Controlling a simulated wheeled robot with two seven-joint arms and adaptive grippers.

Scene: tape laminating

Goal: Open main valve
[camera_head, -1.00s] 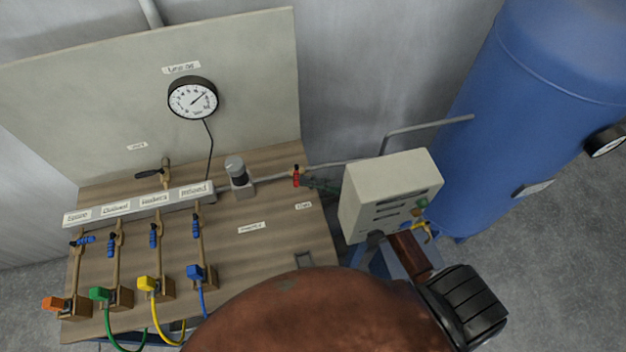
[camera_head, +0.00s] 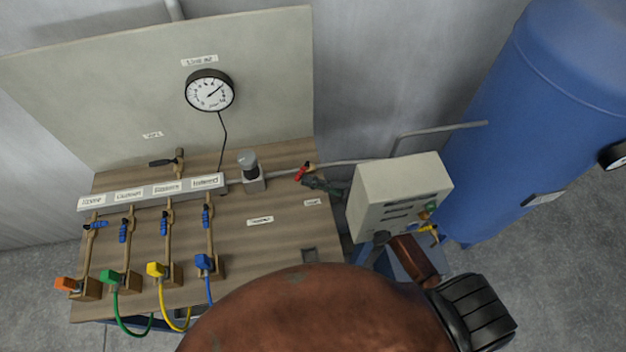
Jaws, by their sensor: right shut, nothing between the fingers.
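The main valve is on the grey pipe at the back right of the wooden board, and its small red handle (camera_head: 305,172) sits at an angle to the pipe. My right gripper (camera_head: 314,181) is a dark greenish shape reaching in from behind the beige box. It is shut and empty, with its tips right beside the red handle. I cannot tell whether they touch it. My brown arm hides the front of the board. My left gripper is out of view.
A beige control box (camera_head: 400,195) stands just right of the board, before a blue tank (camera_head: 535,120). A grey regulator (camera_head: 251,172) stands left of the valve. A round gauge (camera_head: 210,90) hangs on the back panel. Several blue-handled branch valves and coloured hose fittings line the left.

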